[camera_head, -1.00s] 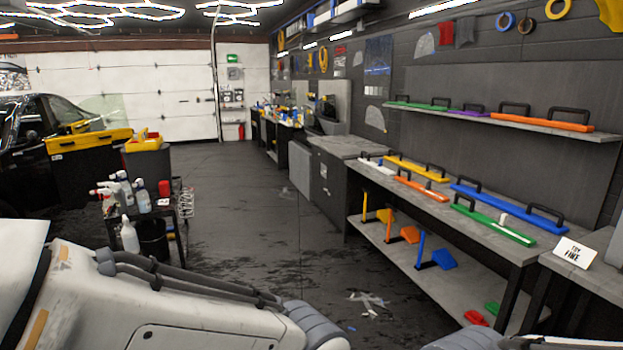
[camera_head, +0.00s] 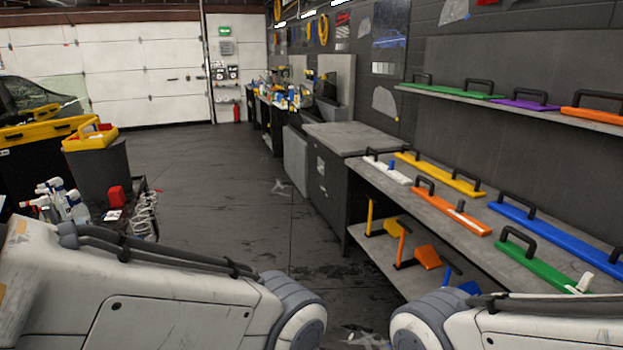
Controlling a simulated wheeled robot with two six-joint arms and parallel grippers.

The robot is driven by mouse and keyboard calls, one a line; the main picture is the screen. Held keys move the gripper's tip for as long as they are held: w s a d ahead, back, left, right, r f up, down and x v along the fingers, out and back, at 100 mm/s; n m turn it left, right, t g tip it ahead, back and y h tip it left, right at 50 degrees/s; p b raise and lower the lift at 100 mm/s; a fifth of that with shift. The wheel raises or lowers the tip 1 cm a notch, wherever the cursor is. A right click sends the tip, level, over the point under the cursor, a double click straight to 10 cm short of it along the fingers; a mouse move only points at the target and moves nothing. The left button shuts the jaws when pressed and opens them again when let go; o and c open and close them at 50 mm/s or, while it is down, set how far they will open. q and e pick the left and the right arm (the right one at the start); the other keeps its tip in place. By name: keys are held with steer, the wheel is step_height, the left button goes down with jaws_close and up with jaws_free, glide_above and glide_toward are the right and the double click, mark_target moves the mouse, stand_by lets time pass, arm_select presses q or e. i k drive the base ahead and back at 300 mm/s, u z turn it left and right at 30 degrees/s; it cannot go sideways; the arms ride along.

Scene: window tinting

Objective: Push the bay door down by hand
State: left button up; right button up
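The white paneled bay door (camera_head: 110,75) stands at the back left. Its lower edge appears to meet the floor, and a dark car hides part of its left side. The door is far from me, across the floor. My two white arms cross the bottom of the view, but both grippers are out of the picture.
A black cart (camera_head: 130,215) with spray bottles stands close at left, near a grey bin (camera_head: 98,170) and a dark car (camera_head: 38,95). A workbench (camera_head: 440,207) with colored squeegees runs along the right. The floor (camera_head: 225,190) between them is mostly clear.

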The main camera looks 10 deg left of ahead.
mark_target(117, 72)
steer(key=u, duration=0.1)
steer(key=i, duration=2.15)
steer(key=u, duration=0.3)
steer(key=i, duration=2)
steer(key=u, duration=0.2)
steer(key=i, duration=2)
steer(key=u, duration=0.25)
steer(key=i, duration=1.9)
steer(key=u, duration=0.2)
steer(key=i, duration=1.95)
steer(key=u, duration=0.2)
steer(key=i, duration=1.95)
steer(key=u, duration=0.15)
steer(key=i, duration=4)
steer(key=u, duration=0.1)
